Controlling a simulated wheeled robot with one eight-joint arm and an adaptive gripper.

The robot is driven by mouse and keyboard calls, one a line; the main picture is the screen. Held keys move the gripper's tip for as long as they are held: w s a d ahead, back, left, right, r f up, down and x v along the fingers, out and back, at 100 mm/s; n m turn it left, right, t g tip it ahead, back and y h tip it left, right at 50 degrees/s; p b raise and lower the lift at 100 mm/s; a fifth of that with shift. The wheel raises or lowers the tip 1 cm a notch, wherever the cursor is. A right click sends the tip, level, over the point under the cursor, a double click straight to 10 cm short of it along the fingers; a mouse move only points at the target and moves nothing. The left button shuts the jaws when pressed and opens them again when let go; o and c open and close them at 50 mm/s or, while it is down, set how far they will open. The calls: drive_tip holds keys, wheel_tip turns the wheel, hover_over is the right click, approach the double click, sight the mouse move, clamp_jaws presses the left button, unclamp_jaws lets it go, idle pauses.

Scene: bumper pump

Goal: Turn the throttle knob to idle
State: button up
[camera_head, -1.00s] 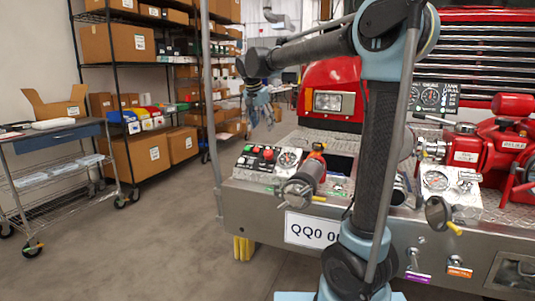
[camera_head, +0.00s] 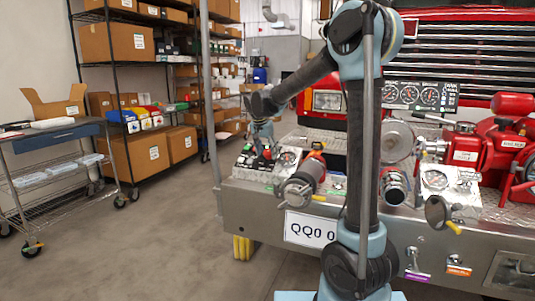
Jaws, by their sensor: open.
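A small sloped control panel (camera_head: 244,165) sits at the left end of the truck's silver bumper, with knobs and a round gauge (camera_head: 289,158). A red knob (camera_head: 267,155) shows on it, partly hidden by my fingers; I cannot tell whether it is the throttle knob, and no idle mark is readable. My gripper (camera_head: 264,148) points down at the panel, its fingers open around or just above the knobs. Whether they touch a knob is too small to tell.
A capped hose outlet (camera_head: 302,187) sticks out right of the panel. A thin vertical pole (camera_head: 211,110) stands left of it. Red pump fittings (camera_head: 480,150) are at right. A wire cart (camera_head: 60,185) and box shelves (camera_head: 150,85) stand left; the floor between is clear.

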drive_tip(key=shift+f, duration=0.15)
drive_tip(key=shift+c, duration=0.3)
drive_tip(key=c, duration=1)
